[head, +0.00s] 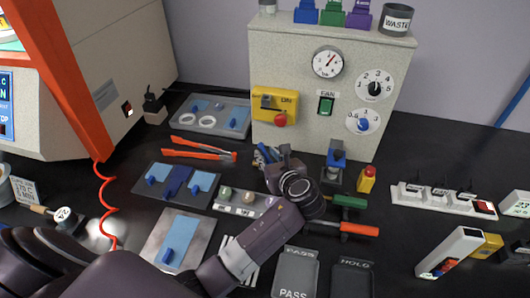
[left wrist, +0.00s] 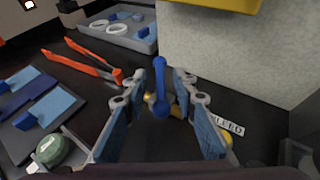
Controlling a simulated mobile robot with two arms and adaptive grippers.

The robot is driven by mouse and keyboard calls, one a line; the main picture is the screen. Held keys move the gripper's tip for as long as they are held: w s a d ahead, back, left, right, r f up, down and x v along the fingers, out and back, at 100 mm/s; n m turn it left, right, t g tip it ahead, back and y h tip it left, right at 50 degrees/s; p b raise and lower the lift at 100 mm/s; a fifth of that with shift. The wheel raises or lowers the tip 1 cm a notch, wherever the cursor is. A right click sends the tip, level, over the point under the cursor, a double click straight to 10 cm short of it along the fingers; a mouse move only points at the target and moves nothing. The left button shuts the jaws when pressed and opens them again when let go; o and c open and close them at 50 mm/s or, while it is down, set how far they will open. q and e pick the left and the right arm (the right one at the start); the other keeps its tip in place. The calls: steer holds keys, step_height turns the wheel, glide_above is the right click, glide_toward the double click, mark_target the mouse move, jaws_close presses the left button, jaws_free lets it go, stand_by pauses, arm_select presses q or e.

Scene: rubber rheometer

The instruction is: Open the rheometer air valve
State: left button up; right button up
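The air valve shows in the left wrist view as an upright blue lever (left wrist: 160,88) on a brass body (left wrist: 152,100), close to the front of the grey cabinet. My left gripper (left wrist: 161,76) is open, with its blue-padded fingers on either side of the lever. I see a gap on both sides of it. In the head view my left gripper (head: 266,156) reaches down at the foot of the cabinet, and hides most of the valve. My right gripper is not in view.
The grey cabinet (head: 290,60) stands behind, with a yellow box (head: 266,106) overhanging near the gripper. Orange tongs (head: 198,150) and a grey tray (head: 190,109) lie to the left. A blue-topped device (head: 337,155) and a red-and-yellow button (head: 367,178) stand right.

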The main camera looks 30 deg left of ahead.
arm_select(q)
steer(key=shift+x, duration=0.85)
steer(key=shift+f, duration=0.1)
steer(key=shift+c, duration=0.6)
jaws_close()
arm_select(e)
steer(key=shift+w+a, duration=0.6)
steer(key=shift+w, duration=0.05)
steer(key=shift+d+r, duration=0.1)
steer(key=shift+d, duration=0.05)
